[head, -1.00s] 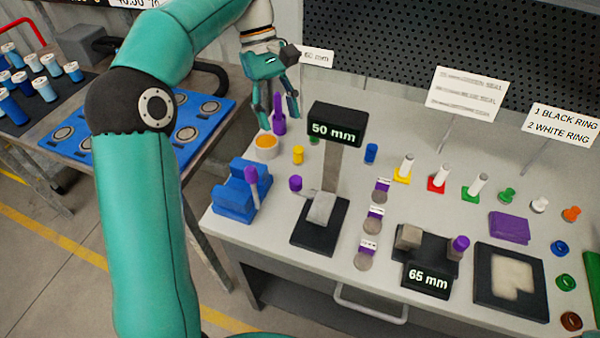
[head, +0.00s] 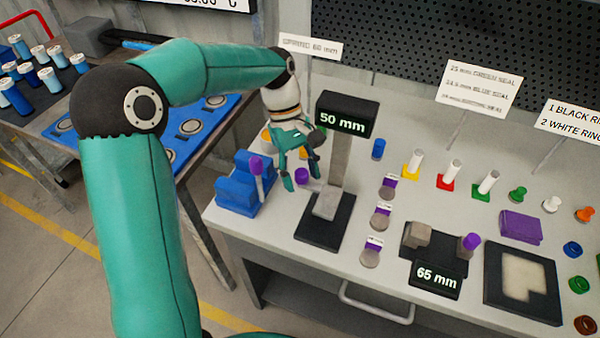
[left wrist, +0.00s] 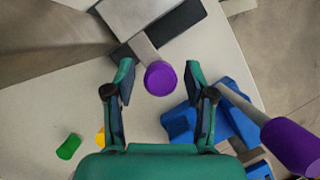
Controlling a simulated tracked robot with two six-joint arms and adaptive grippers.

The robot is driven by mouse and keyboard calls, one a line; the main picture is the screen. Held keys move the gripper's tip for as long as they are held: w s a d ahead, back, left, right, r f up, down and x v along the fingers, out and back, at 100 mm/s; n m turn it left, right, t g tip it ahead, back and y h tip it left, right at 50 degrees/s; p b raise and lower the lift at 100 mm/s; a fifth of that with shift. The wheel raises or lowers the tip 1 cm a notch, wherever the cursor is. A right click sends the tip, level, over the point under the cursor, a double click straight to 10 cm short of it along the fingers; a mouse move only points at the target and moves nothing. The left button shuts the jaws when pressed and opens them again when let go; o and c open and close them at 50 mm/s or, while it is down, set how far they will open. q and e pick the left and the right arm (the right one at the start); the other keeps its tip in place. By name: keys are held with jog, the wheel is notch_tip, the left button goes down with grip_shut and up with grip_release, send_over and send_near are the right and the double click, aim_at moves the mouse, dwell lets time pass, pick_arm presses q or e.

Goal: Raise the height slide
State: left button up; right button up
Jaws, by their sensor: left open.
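The height gauge has a black base (head: 325,224), a grey post (head: 339,160) and a black display (head: 347,115) reading 50 mm. Its height slide (head: 328,203) is a grey block low on the post, with a purple knob (head: 302,175) on its left side. In the left wrist view the knob (left wrist: 160,78) sits on a short grey bar, in line with the gap between my fingers. My left gripper (head: 301,170) is open with its fingers spread around the knob's position; I cannot tell whether they touch it. My right gripper is not in view.
A blue block (head: 240,185) with a purple-topped rod stands close left of the gauge. Labelled grey discs (head: 380,218) stand right of it, beside a 65 mm gauge (head: 435,255). A sign (head: 310,47) stands behind. The front table edge is clear.

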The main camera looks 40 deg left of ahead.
pick_arm(q)
grip_shut()
dwell(0.3)
notch_tip(320, 180, up, 4)
jog(key=p, duration=0.4)
jog(key=shift+r, duration=0.25)
jog(key=shift+f, duration=0.1)
grip_release()
